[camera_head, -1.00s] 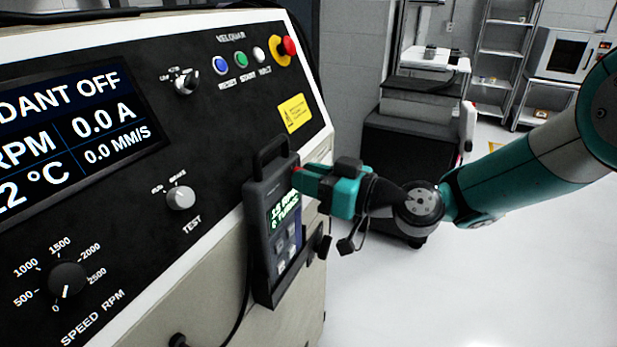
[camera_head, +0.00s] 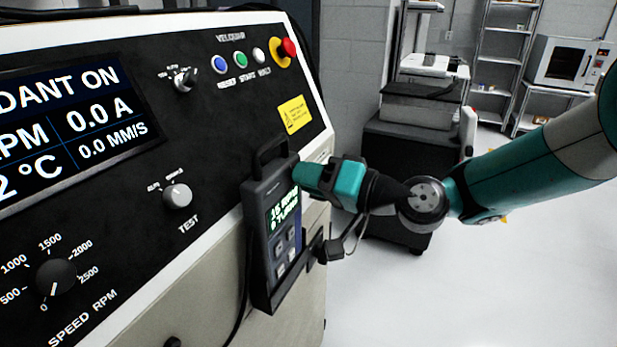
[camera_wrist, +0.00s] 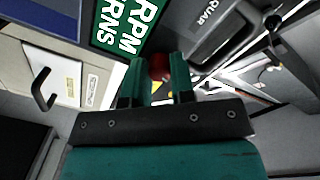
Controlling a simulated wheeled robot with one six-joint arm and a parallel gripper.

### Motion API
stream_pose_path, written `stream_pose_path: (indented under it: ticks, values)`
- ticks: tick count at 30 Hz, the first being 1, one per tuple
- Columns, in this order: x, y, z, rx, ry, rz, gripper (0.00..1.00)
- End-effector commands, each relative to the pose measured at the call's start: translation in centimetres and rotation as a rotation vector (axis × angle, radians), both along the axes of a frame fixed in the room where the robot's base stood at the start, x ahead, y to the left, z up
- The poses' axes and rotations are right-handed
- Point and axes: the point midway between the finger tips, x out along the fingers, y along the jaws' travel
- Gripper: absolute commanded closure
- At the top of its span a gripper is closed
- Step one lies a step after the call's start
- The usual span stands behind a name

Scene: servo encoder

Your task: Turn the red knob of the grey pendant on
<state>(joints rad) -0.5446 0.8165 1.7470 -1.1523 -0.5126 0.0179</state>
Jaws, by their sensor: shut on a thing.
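The grey pendant (camera_head: 262,240) hangs upright at the right edge of the machine's front, with a lit screen (camera_head: 283,210) and several buttons below it. My gripper (camera_head: 303,174) reaches in from the right to the pendant's upper right. In the wrist view my gripper's two teal fingers (camera_wrist: 160,72) are shut on the red knob (camera_wrist: 160,67), which shows between them. In the head view the fingers hide the knob. The machine's display (camera_head: 75,130) reads "...DANT ON", with 0.0 A and 0.0 MM/S.
The panel carries a speed dial (camera_head: 57,277), a test knob (camera_head: 177,196), blue, green and white buttons, and a red emergency stop (camera_head: 286,47). A yellow label (camera_head: 295,114) sits above the pendant. A dark cart (camera_head: 412,170) stands behind my arm. The floor at right is clear.

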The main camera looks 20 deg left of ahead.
Motion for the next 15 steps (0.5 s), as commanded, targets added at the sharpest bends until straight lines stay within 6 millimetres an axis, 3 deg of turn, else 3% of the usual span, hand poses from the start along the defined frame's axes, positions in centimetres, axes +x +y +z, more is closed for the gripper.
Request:
stream_pose_path:
  ticks: [15]
  values:
    - [0.07,-0.03,0.13,0.019,0.222,-0.001,1.00]
